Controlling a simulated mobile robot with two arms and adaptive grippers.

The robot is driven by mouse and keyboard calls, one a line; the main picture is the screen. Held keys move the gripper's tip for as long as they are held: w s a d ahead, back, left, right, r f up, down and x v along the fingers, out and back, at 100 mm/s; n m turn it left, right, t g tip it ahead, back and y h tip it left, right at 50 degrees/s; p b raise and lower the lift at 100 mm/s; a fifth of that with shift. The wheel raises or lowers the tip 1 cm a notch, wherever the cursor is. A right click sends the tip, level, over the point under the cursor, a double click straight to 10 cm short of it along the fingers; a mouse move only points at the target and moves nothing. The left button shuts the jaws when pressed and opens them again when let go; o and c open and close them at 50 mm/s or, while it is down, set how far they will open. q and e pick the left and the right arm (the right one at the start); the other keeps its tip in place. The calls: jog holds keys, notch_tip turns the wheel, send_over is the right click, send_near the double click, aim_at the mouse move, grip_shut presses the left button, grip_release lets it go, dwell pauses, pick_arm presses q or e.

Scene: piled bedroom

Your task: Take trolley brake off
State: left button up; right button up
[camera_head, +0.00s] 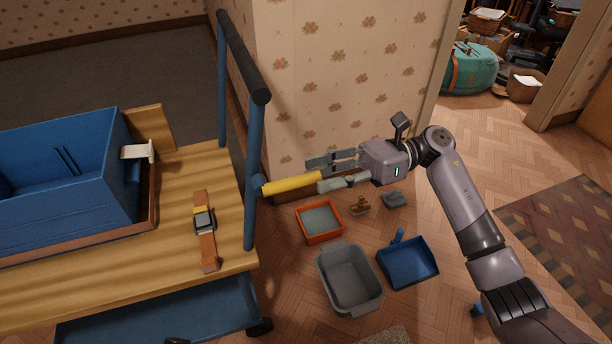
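The trolley (185,165) stands at the left, with a wooden top, blue posts and a dark push bar (243,55). A yellow brake lever (291,184) sticks out to the right from its near blue post, roughly level and tipped slightly up at its free end. My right gripper (318,174) is at the lever's free end, with one finger above and one below it in the picture. I cannot tell whether the fingers press on the lever. My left gripper is not in view.
A blue crate (60,217) and a brown-strapped watch (204,222) lie on the trolley top. On the floor are an orange tray (323,237), a grey tub (350,300) and a blue dustpan (408,264). A papered wall corner (340,75) stands behind.

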aim_at(306, 180)
jog(key=shift+x, duration=1.95)
jog(key=shift+c, duration=0.4)
grip_shut()
